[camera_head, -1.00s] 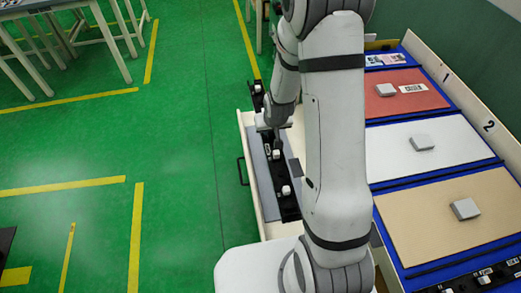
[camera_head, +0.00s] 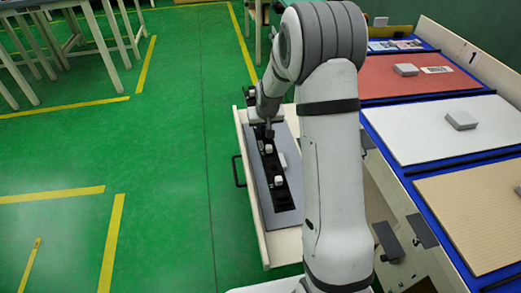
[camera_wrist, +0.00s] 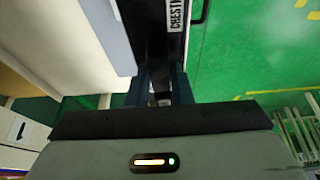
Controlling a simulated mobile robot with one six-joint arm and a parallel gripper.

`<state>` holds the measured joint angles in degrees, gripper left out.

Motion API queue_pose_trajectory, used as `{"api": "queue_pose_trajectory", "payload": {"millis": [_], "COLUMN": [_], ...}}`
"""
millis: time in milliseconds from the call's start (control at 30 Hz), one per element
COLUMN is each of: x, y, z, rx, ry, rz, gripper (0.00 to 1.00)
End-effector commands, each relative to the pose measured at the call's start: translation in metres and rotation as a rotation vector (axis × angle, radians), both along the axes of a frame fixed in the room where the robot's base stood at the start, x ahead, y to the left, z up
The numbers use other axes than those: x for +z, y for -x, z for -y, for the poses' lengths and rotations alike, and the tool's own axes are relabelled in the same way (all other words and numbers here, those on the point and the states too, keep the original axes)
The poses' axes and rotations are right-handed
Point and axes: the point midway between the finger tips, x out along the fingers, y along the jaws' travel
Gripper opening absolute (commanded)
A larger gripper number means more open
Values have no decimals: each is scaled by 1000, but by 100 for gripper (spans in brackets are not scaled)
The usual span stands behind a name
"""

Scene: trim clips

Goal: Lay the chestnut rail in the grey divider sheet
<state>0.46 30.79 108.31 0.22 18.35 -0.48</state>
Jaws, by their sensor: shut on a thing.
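The black chestnut rail (camera_head: 284,195) carries white clips and lies along an open drawer in the head view, over or on the grey divider sheet (camera_head: 262,195). I cannot tell whether it touches the sheet. In the wrist view the rail (camera_wrist: 150,35) runs up from my gripper (camera_wrist: 160,88), with a partly cut-off white label reading "CHESTN". The fingers are on either side of it, shut on it. In the head view my gripper (camera_head: 268,131) is at the rail's far part, partly hidden by my arm. A grey-blue surface shows left of the rail in the wrist view.
The cream drawer (camera_head: 249,190) has a dark handle (camera_head: 238,171) on its left. Right of my arm stands a blue-edged bench with red, white (camera_head: 435,130) and tan (camera_head: 480,205) panels bearing grey blocks. The green floor at left is open, with yellow lines.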

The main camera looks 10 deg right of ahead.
Motion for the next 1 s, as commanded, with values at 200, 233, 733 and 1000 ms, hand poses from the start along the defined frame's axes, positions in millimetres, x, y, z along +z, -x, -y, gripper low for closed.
{"api": "queue_pose_trajectory", "payload": {"millis": [200,233,733,1000], "x": [-50,-54,-63,-68], "y": [-20,-22,-32,-30], "z": [0,0,-1,-1], "rx": [0,0,1,1], "ry": [0,0,-1,-1], "rz": [3,3,1,1], "gripper": [0,0,0,0]}}
